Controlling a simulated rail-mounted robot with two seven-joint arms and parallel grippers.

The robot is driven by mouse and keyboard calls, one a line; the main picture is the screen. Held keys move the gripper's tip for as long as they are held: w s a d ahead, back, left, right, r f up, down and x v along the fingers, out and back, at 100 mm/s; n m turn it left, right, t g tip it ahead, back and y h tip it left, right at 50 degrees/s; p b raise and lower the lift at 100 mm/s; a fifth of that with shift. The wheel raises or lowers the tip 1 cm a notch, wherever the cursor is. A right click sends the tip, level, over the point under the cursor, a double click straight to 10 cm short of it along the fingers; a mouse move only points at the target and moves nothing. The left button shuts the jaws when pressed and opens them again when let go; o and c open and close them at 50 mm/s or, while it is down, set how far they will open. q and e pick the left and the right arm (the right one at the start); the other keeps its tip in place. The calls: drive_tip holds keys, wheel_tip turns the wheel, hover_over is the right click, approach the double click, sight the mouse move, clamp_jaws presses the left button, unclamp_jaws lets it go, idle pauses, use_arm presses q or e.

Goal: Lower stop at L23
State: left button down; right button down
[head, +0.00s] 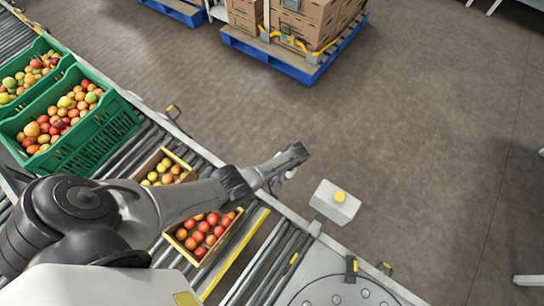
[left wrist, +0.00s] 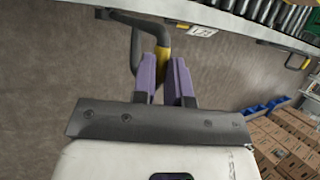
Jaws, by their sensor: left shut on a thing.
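In the left wrist view my left gripper (left wrist: 164,70) has its two purple fingers shut around the yellow part of a stop lever (left wrist: 163,53). The lever's dark grey bent bar rises from there to the conveyor's edge. A white label (left wrist: 203,32) that seems to read L23 is on the rail beside it. In the head view my left arm reaches across the conveyor, and its dark wrist end is beyond the rail. There the fingers and the lever are hidden or too small to make out. My right gripper is not in view.
A box with a yellow button (head: 337,202) stands at the conveyor's edge. Stacked cartons (head: 318,22) on a blue pallet stand behind. The floor between is clear.

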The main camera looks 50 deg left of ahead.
use_arm(q)
drive_tip(key=shift+d+f, duration=0.15)
drive_tip(key=shift+f, duration=0.05)
drive_tip(key=c, duration=1.6)
unclamp_jaws()
drive_tip(key=o, duration=0.3)
drive_tip(key=shift+w+d, duration=0.1)
drive_tip(key=shift+d, duration=0.2)
drive_tip(key=shift+o, duration=0.8)
drive_tip(key=shift+a, duration=0.2)
drive_tip(key=shift+r, duration=0.1)
drive_tip(key=p+v, duration=0.3)
drive_tip(key=v, duration=1)
drive_tip(key=shift+r, duration=0.3)
